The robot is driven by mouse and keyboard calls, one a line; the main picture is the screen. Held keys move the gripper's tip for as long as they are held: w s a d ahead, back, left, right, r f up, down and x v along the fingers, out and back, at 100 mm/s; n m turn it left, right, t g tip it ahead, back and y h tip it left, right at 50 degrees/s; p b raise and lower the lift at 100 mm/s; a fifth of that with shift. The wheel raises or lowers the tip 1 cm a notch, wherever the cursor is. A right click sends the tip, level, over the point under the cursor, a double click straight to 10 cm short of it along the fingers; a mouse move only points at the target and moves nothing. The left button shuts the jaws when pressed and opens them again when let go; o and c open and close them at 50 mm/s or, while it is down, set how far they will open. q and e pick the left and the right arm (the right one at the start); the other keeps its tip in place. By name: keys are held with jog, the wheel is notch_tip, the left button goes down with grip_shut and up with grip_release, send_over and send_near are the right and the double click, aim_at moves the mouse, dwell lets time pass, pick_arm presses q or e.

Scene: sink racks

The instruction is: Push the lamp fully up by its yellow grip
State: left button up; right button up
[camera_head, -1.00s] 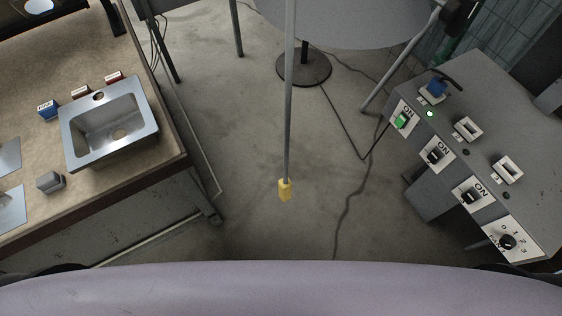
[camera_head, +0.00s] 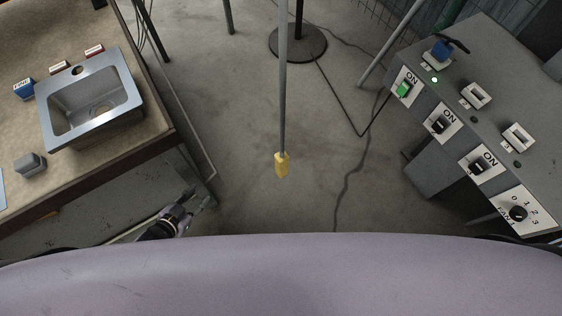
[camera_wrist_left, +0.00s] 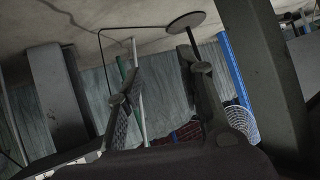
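The yellow grip (camera_head: 282,165) is at the lower end of a thin grey rod (camera_head: 283,80), in the middle of the head view. The rod runs up out of the picture, and no lamp head can be made out. My left gripper (camera_head: 196,198) is low and left of the grip, well apart from it, beside the counter's near corner. In the left wrist view its two fingers (camera_wrist_left: 160,55) stand apart with nothing held between them. The yellow grip is not recognisable in that view. My right gripper is not in view.
A counter with a metal sink (camera_head: 92,103) stands at the left, its legs and frame near my left gripper. A grey control desk (camera_head: 470,125) with switches stands at the right. A round stand base (camera_head: 312,46) is behind the rod. The floor around the grip is clear.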

pick_arm(q)
jog(key=shift+o, duration=0.8)
jog(key=d+r+m+h+b, duration=0.2)
jog(key=d+r+h, duration=0.3)
jog(key=r, duration=0.4)
jog(key=shift+w+d+r+m+t, duration=0.25)
jog(key=shift+d+m+t, duration=0.15)
jog(key=shift+d, duration=0.3)
jog(key=m+g+h+b, duration=0.2)
jog(key=h, duration=0.4)
send_near(277, 163)
jog(key=v, duration=0.6)
jog(key=x, duration=1.1)
jog(key=p+x, duration=0.1)
jog(key=x, duration=0.5)
jog(key=shift+w+d+f, duration=0.2)
jog(key=shift+f, duration=0.05)
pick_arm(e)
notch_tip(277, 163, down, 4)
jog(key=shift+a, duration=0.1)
pick_arm(q)
jog(key=shift+c, duration=0.2)
jog(key=c, duration=0.9)
grip_shut()
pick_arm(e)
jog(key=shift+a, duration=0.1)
